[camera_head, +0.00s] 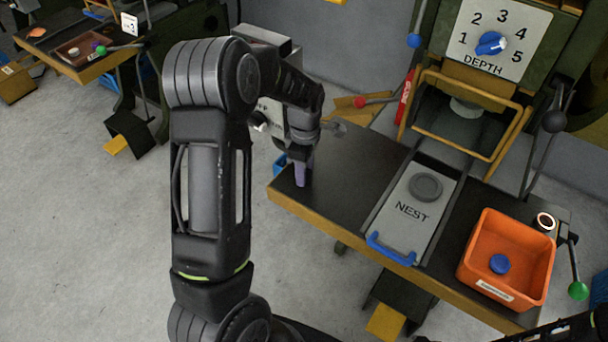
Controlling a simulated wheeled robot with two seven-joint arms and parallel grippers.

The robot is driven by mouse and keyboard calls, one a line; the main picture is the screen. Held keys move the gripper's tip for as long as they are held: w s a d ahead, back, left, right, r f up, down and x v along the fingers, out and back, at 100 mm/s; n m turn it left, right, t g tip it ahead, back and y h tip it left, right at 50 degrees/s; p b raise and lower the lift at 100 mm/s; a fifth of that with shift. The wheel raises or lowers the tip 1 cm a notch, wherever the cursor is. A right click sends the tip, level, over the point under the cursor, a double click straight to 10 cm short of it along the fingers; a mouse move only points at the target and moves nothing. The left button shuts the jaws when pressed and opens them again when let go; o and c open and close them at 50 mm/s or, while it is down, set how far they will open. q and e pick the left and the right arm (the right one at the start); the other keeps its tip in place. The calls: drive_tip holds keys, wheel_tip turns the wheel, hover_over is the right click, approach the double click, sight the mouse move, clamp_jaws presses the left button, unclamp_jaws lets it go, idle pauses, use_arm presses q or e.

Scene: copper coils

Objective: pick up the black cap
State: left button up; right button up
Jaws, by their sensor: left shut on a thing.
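I cannot make out a black cap for certain. A small dark round piece with a pale ring on top (545,222) stands on the bench beside the orange tray, at the right. My left gripper (302,176) is over the left end of the dark bench top, pointing down. It is shut on a small purple-grey piece (301,173), mostly hidden by the hand, close above or touching the bench; I cannot tell which. My right gripper is out of view.
A sliding plate marked NEST (408,212) carries a grey disc (426,186) and has a blue handle. The orange tray (475,232) holds a blue disc (500,264). A press with a yellow guard frame (425,120) stands behind. The bench between my left gripper and the plate is clear.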

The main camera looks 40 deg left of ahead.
use_arm(q)
clamp_jaws()
drive_tip(key=shift+r, duration=0.1)
wheel_tip(320, 180, up, 10)
idle(0.6)
idle(0.5)
